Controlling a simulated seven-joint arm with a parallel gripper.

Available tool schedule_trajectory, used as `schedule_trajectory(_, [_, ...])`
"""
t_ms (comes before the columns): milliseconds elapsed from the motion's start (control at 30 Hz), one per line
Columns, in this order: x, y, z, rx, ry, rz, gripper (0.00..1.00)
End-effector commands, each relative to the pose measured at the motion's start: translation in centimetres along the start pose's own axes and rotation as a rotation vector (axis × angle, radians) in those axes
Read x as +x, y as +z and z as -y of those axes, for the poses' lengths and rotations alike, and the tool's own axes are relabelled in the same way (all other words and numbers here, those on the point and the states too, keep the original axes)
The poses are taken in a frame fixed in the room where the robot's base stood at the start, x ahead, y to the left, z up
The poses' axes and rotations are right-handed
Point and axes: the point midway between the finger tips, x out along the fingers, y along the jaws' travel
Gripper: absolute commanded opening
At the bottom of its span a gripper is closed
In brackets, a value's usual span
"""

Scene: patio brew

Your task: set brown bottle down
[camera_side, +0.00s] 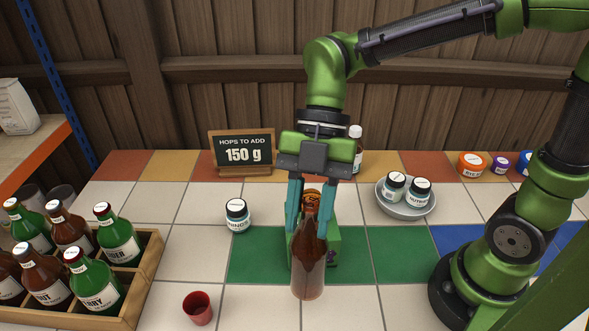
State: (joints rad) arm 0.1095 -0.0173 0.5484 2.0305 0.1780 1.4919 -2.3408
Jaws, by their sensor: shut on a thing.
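The brown bottle (309,268) is upright in front of a green box-like thing (331,242), which it partly hides. My gripper (311,225) points down with its teal fingers on either side of the bottle's neck, shut on it. The bottle's base shows over the pale tiles just in front of the green tiles. I cannot tell whether the base touches the table.
A wooden crate (143,275) of green and brown bottles stands at the left. A red cup (198,308), a white-lidded jar (237,215), a bowl (406,208) with two jars, and a chalkboard sign (242,147) stand around.

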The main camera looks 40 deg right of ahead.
Motion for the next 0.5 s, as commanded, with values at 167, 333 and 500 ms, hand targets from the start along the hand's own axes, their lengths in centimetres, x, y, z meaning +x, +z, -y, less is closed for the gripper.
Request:
schedule_trajectory(167, [1.0, -0.8, -4.2, -0.003, -0.003, -0.007, 0.00])
schedule_trajectory(333, [1.5, -1.2, -7.0, -0.002, -0.001, -0.003, 0.00])
schedule_trajectory(500, [1.8, -1.4, -8.3, -0.001, 0.000, -0.001, 0.00])
